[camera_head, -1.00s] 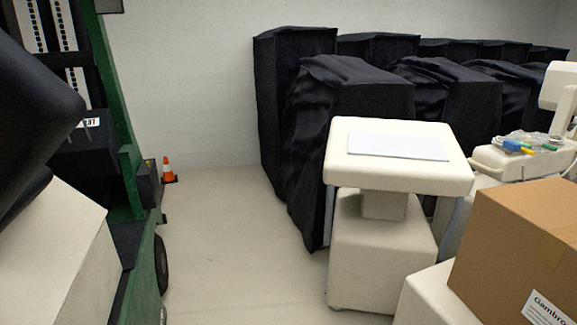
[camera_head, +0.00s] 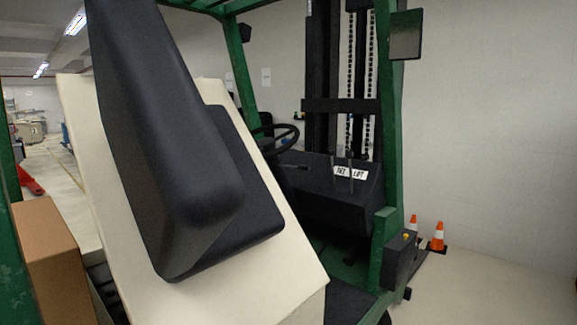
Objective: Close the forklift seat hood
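The forklift seat hood (camera_head: 290,285) is a cream-coloured panel in the head view. It is tilted up, with the black seat (camera_head: 170,150) fixed on it. The forklift's green frame (camera_head: 388,160) stands around it. Below the hood's left side there is a dark gap where the compartment shows in part. Neither of my grippers is in view.
A brown cardboard box (camera_head: 55,255) stands at the left beside the raised hood. The steering wheel (camera_head: 280,138) and black dashboard (camera_head: 335,190) are behind the hood. Orange cones (camera_head: 438,236) stand on the floor at the right. Open floor lies at the lower right.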

